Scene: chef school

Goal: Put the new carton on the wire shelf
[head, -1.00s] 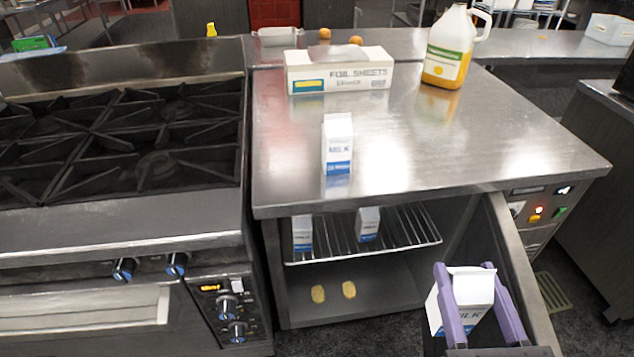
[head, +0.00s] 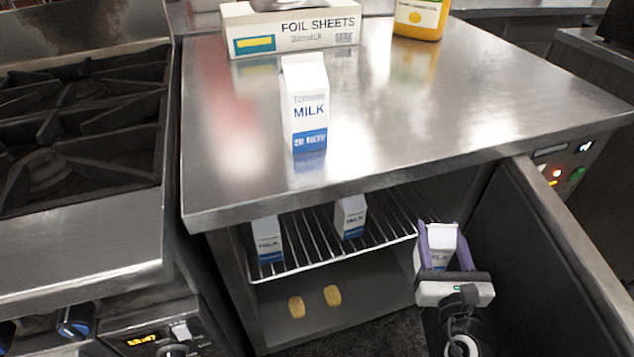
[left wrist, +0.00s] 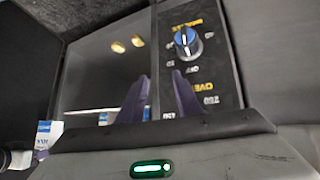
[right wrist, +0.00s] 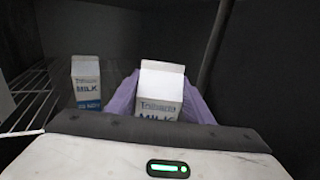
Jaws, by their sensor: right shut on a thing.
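My right gripper (head: 438,250) is shut on a white-and-blue milk carton (head: 441,240), held upright at the right end of the wire shelf (head: 385,236), beside the open door. The held carton also shows between the purple fingers in the right wrist view (right wrist: 160,92). Two other milk cartons stand on the shelf, one at the left (head: 267,240) and one near the middle (head: 350,218). Another milk carton (head: 304,105) stands on the steel counter above. My left gripper (left wrist: 160,95) is outside the head view; its fingers are apart and empty, near a stove knob.
The open cabinet door (head: 540,265) lies to the right of my right gripper. The counter (head: 420,120) overhangs the shelf. Two yellow oval things (head: 315,300) lie on the cabinet floor. A foil sheets box (head: 290,32) and a yellow jug (head: 420,18) stand at the back.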

